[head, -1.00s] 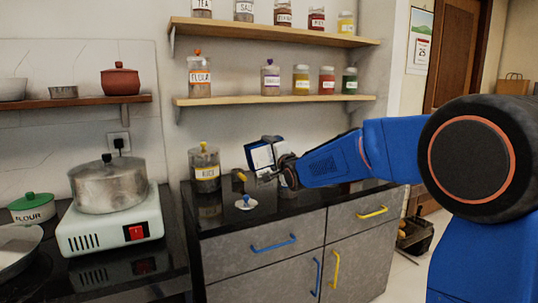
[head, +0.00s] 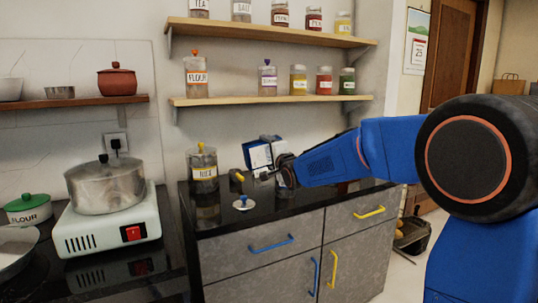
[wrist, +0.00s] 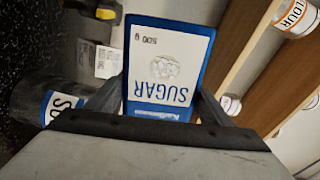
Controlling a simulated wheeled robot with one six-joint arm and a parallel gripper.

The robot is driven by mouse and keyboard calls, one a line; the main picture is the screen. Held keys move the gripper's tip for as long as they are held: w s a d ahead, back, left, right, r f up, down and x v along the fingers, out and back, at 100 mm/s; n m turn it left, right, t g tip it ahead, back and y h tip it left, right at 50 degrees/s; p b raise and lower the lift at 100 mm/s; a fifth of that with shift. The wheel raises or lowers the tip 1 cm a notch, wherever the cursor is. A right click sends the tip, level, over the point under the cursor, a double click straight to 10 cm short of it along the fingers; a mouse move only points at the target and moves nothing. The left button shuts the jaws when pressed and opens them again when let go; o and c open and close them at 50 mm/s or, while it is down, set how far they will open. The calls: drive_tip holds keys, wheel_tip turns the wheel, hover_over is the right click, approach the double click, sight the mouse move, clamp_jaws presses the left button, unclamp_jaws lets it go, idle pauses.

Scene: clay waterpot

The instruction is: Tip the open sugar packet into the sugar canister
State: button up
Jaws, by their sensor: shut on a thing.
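The sugar packet (head: 259,155) is white and blue and is held in the air above the counter. In the wrist view its SUGAR label (wrist: 165,65) faces the camera, upside down. My gripper (head: 272,171) is shut on the packet, with one finger on each side of it in the wrist view. A canister (wrist: 40,100) with a label starting "SU" stands left of the packet in the wrist view. In the head view it is mostly hidden by my gripper. A small lid with a blue knob (head: 243,203) lies on the counter. The packet's mouth cannot be made out.
The rice canister (head: 203,168) stands left of the packet. A small yellow and black object (head: 236,176) lies between them. Shelves (head: 270,100) with several jars are above. A stove with a pot (head: 105,185) is at the left. The counter's front left is clear.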

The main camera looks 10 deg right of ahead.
drive_tip(key=shift+w+d+r+m, duration=0.1)
drive_tip(key=shift+d+r+m, duration=0.35)
drive_tip(key=shift+m, duration=0.5)
drive_tip(key=shift+w+d+r+m, duration=0.1)
drive_tip(key=shift+d+r+m, duration=0.3)
drive_tip(key=shift+m, duration=0.55)
idle(5.8)
drive_tip(key=shift+a+r, duration=0.15)
drive_tip(key=shift+r, duration=0.05)
